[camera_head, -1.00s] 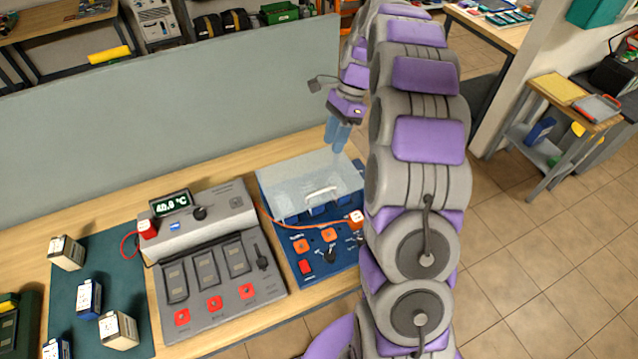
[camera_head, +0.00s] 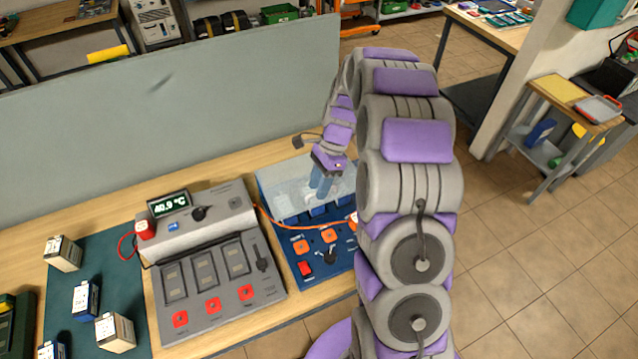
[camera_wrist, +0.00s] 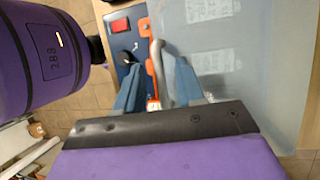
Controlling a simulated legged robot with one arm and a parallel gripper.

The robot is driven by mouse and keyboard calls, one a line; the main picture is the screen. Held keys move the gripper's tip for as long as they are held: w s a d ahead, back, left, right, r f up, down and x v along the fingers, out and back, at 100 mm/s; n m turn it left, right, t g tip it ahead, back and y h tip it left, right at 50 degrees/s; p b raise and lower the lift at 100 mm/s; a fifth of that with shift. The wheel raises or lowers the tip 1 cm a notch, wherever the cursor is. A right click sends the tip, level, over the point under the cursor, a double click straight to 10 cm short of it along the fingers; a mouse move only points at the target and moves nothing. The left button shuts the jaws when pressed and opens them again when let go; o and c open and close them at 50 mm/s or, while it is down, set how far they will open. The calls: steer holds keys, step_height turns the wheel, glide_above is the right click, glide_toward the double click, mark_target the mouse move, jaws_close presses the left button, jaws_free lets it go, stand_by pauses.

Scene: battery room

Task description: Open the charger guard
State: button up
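The charger guard (camera_head: 283,183) is a clear, pale cover with a light bar handle, lying over the rear part of the blue charger (camera_head: 312,283). In the wrist view the guard (camera_wrist: 262,65) fills the right side, and its grey handle (camera_wrist: 158,60) runs between my two blue fingers. In the wrist view my gripper (camera_wrist: 158,75) is open, one finger on each side of the handle. I cannot tell whether either finger touches it.
A grey tester (camera_head: 205,260) with a lit temperature display stands left of the charger. Several batteries (camera_head: 87,298) are on a green mat further left. An orange cable (camera_head: 290,225) crosses the charger. A grey partition (camera_head: 170,120) stands behind the bench.

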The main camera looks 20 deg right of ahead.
steer(key=shift+c, duration=0.5)
jaws_close()
